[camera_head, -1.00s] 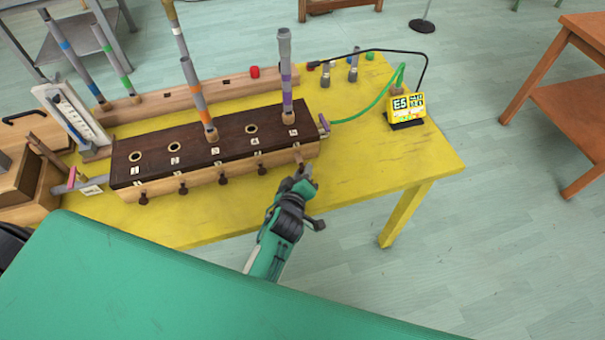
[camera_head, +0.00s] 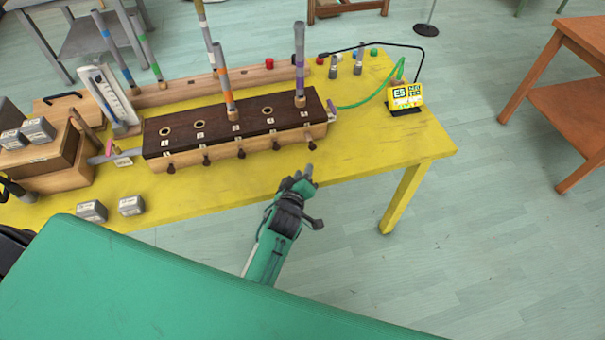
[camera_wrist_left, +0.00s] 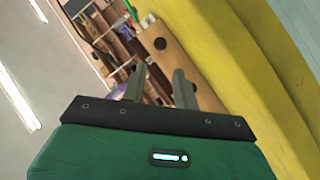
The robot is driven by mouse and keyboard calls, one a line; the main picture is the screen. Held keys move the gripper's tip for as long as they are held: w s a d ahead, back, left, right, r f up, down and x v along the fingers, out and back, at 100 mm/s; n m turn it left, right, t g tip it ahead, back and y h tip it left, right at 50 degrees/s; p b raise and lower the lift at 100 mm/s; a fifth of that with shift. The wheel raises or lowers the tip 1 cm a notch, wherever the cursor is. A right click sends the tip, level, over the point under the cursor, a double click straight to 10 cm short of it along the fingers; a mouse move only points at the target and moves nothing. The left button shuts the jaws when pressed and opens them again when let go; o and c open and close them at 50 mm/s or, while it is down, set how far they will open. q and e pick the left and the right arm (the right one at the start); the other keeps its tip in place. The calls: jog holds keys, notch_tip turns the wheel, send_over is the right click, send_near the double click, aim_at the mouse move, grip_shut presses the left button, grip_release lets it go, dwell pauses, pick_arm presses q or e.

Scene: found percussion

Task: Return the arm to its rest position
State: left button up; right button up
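My left gripper (camera_head: 305,176) is at the end of my green and black arm, in front of the yellow table's near edge. In the left wrist view its two grey fingers (camera_wrist_left: 160,84) stand apart with nothing between them. A long dark-topped wooden block (camera_head: 235,127) with round holes and a row of front knobs lies behind it. The gripper looks clear of the nearest knob (camera_head: 311,145). Two banded tubes stand upright in the block, one purple-banded (camera_head: 300,75) and one orange-banded (camera_head: 222,75). My right gripper is not in view.
A wooden rail (camera_head: 190,84) with more tubes stands behind. An orange-brown side table (camera_head: 570,100) is at far right. Floor between the tables is clear.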

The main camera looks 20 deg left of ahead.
pick_arm(q)
jog(key=s+a+r+m+g, duration=0.15)
jog(key=s+m+g, duration=0.25)
jog(key=s, duration=0.6)
jog(key=s+a+r+m+g+h, duration=0.1)
jog(key=s+a+m+g, duration=0.25)
jog(key=s, duration=0.65)
jog(key=s+a+r+m+g, duration=0.2)
jog(key=s+m+g, duration=0.25)
jog(key=s, duration=0.55)
jog(key=s+f+x, duration=0.1)
jog(key=s+x, duration=0.3)
jog(key=x, duration=1.1)
jog(key=s+a+f+x, duration=0.1)
jog(key=s+x, duration=0.2)
jog(key=x, duration=1.2)
jog(key=s+a+f+g, duration=0.1)
jog(key=s+a+f, duration=0.1)
jog(key=s+f, duration=1.7)
jog(key=shift+s+a+f+g, duration=0.25)
jog(key=shift+a+f+g, duration=0.15)
jog(key=shift+f, duration=0.1)
